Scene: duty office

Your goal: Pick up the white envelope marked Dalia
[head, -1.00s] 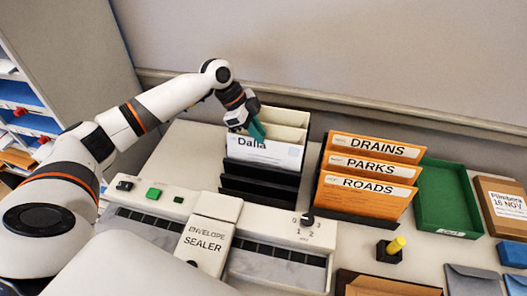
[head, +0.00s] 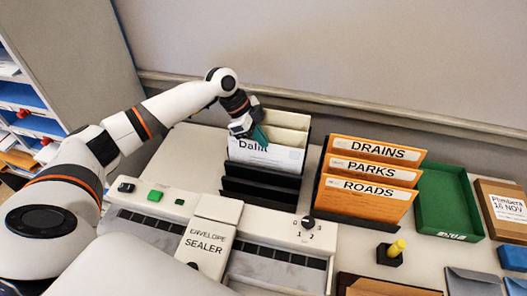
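The white envelope marked Dalia (head: 279,158) stands upright in the front of the filled slots of a black rack (head: 262,186). Cream envelopes (head: 288,119) stand behind it. My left gripper (head: 260,136) is at the envelope's top edge, with a teal fingertip in front of its upper face, partly covering the end of the name. The other fingertip is hidden, so I cannot tell whether the fingers are closed on the paper. My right gripper is out of view.
A second rack with orange envelopes, DRAINS (head: 375,150), PARKS and ROADS, stands close on the right. A green tray (head: 450,204) is beyond it. The envelope sealer (head: 207,240) lies in front of the black rack. The rack's front slots look empty.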

